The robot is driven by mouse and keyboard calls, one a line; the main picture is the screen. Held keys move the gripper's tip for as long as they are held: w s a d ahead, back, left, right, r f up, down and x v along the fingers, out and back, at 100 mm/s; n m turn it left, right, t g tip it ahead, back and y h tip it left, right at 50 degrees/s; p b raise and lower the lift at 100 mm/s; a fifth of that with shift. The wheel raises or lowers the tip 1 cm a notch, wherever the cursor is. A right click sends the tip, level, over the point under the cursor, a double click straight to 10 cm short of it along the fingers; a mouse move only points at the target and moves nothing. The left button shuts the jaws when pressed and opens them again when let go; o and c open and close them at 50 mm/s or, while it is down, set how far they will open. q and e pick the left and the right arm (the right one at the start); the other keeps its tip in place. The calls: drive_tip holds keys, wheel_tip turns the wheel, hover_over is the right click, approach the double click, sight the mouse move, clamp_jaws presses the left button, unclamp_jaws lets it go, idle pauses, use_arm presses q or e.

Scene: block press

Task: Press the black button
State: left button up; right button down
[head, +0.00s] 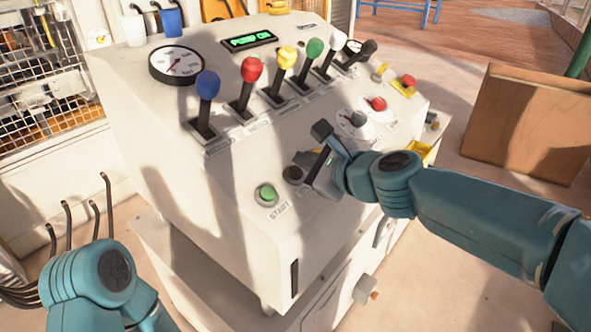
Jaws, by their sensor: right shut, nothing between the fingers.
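The black button (292,174) is a dark round cap on the sloping front of a white control console (225,215). It sits just up and right of the green START button (267,194). My right gripper (314,170) is shut and empty, close beside the black button on its right. I cannot tell whether a finger touches the button. My left arm shows at the lower left, but its gripper is out of view.
Several levers with coloured knobs, such as the blue one (208,84), rise from the console top. A gauge (176,65) and a green-lit display (249,40) sit behind them. A red button (377,104) is farther right. A wooden box (525,125) stands at the right.

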idle(0.4)
drive_tip(key=shift+w+a+f+b, duration=0.1)
drive_tip(key=shift+a+f+b, duration=0.05)
drive_tip(key=shift+f+b, duration=0.25)
drive_tip(key=shift+w+a+f+b, duration=0.1)
drive_tip(key=shift+a+f+b, duration=0.05)
drive_tip(key=shift+f+b, duration=0.25)
idle(0.7)
drive_tip(key=shift+s+d+r+p, duration=0.15)
drive_tip(key=shift+d+r+p, duration=0.05)
drive_tip(key=shift+r+p, duration=0.2)
drive_tip(key=shift+s+d+r+p, duration=0.1)
drive_tip(key=shift+d+r+p, duration=0.05)
drive_tip(key=shift+r+p, duration=0.25)
drive_tip(key=shift+r, duration=0.1)
drive_tip(key=r+p, duration=0.1)
drive_tip(key=s+d+r+p, duration=0.1)
drive_tip(key=r+p, duration=0.1)
drive_tip(key=d+r+p, duration=0.1)
drive_tip(key=r, duration=0.1)
drive_tip(key=shift+s+r+p, duration=0.15)
drive_tip(key=shift+s+p, duration=0.1)
drive_tip(key=shift+p, duration=0.15)
